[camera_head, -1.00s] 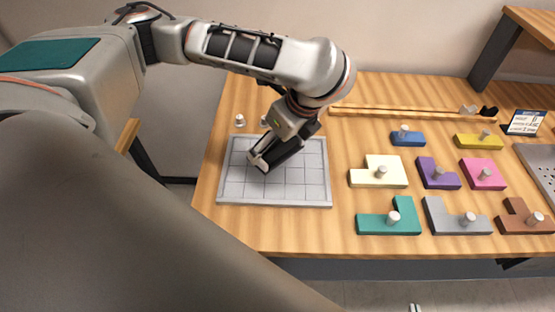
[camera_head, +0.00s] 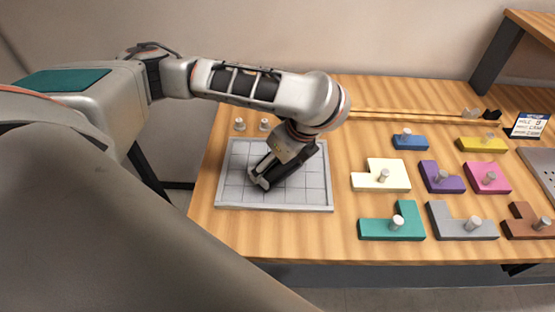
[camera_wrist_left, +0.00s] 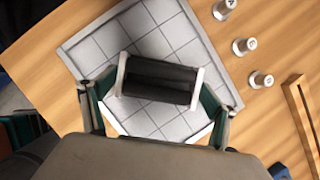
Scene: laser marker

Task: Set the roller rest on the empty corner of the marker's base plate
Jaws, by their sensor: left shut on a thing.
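I cannot tell whether the roller rest touches the plate. The arm and gripper hide part of the plate. My right gripper is not in view.
Several knobbed coloured pieces lie right of the plate, nearest a cream one (camera_head: 365,182) and a teal one (camera_head: 375,229). Small metal pegs (camera_head: 239,125) stand behind it. A wooden rail (camera_head: 400,113) runs along the back. A label stand (camera_head: 526,125) is far right.

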